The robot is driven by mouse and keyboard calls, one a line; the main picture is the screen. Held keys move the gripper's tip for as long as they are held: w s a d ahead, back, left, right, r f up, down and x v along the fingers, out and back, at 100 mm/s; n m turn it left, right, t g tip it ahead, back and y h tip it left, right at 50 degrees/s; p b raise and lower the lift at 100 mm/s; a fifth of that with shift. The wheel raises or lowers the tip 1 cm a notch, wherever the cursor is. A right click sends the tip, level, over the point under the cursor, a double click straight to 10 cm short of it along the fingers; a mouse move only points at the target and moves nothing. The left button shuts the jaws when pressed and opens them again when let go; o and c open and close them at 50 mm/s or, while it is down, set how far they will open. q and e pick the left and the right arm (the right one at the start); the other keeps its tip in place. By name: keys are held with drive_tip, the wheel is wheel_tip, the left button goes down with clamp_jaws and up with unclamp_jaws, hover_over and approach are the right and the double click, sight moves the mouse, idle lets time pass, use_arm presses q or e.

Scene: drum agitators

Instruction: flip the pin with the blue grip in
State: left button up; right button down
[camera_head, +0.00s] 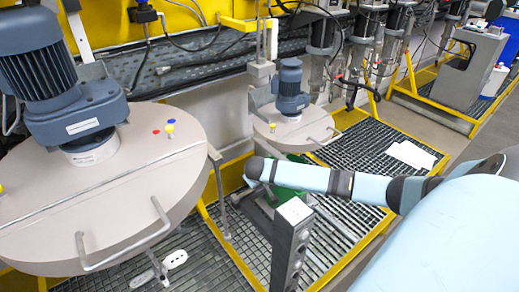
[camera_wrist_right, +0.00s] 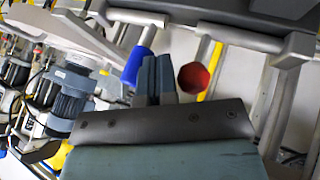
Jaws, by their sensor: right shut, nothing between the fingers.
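In the right wrist view the blue grip (camera_wrist_right: 138,66) is a short blue cylinder, just left of my right gripper's fingers (camera_wrist_right: 154,76). The fingers are shut and empty, side by side. The blue grip is very close to the left finger; I cannot tell whether they touch. A red round grip (camera_wrist_right: 193,77) shows just right of the fingers. In the head view my right gripper (camera_head: 254,170) is at the end of the arm coming from the right, beside the large lid's edge. The pin's shaft is not clear. My left gripper is not in view.
A large round drum lid (camera_head: 60,215) with a blue motor (camera_head: 62,92) fills the left. It bears small red, blue and yellow parts and a bar handle (camera_head: 130,243). A smaller lidded drum (camera_head: 292,130) stands behind. A grey control post (camera_head: 290,235) is close below my right arm.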

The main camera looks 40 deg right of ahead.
drive_tip(key=d, duration=0.2)
drive_tip(key=d+p, duration=0.1)
drive_tip(key=d, duration=0.1)
drive_tip(key=d+p, duration=0.1)
drive_tip(key=d, duration=0.1)
drive_tip(key=shift+s, duration=0.35)
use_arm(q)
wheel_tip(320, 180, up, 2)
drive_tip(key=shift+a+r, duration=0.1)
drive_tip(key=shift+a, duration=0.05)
use_arm(e)
drive_tip(key=shift+r, duration=0.1)
